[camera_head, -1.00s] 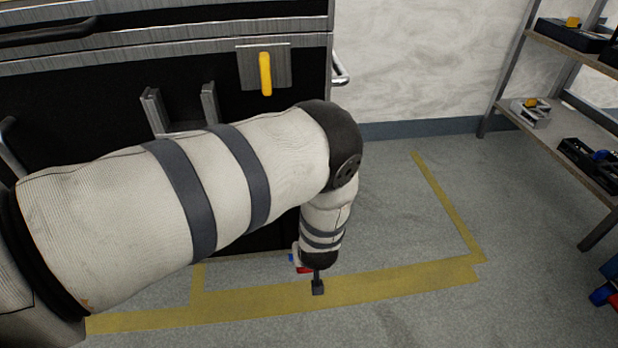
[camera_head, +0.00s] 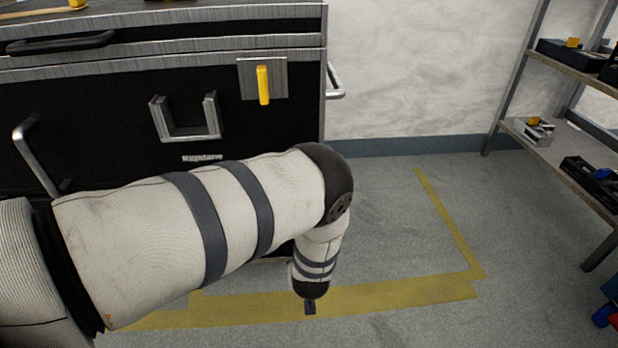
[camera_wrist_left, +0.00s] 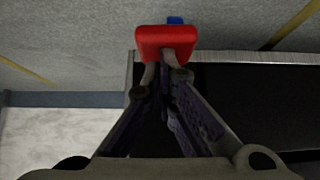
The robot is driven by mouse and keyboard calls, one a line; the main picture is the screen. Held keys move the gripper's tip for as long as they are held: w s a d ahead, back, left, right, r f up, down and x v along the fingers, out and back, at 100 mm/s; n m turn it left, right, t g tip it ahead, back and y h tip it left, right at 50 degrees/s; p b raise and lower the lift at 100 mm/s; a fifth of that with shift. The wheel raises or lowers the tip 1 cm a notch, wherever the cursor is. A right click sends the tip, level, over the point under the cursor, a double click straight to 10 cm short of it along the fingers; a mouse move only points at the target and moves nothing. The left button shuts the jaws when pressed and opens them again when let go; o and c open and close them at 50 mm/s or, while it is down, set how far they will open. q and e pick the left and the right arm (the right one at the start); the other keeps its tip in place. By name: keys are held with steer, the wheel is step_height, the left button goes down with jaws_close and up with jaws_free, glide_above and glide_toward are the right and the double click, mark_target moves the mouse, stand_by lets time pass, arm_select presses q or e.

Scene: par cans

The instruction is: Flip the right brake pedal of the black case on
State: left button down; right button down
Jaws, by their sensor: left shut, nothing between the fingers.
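The black case (camera_head: 100,125) with metal edges stands at the left in the head view, partly behind my left arm. In the left wrist view its dark side (camera_wrist_left: 265,105) and metal edge fill the right. A red brake pedal (camera_wrist_left: 166,40) is at the top middle there, with a bit of blue behind it. My left gripper (camera_wrist_left: 168,72) is shut and empty, its fingertips at the pedal's near edge. I cannot tell whether they touch it. My right gripper is not in view.
Yellow tape (camera_head: 400,297) marks the grey floor around the case's corner. A shelf (camera_head: 575,165) with several items stands at the right. A red and blue part (camera_head: 606,313) shows at the right edge. The floor between is clear.

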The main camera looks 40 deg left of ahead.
arm_select(q)
steer(key=shift+s+d+f, duration=0.2)
steer(key=shift+s+f, duration=0.05)
steer(key=shift+f, duration=0.35)
steer(key=shift+s+d+f+b, duration=0.15)
steer(key=shift+f+b, duration=0.2)
steer(key=shift+f, duration=0.2)
steer(key=shift+d+f+b, duration=0.1)
steer(key=shift+f+b, duration=0.25)
steer(key=shift+f, duration=0.15)
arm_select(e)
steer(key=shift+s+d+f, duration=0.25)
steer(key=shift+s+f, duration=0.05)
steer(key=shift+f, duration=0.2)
arm_select(q)
steer(key=shift+f, duration=0.1)
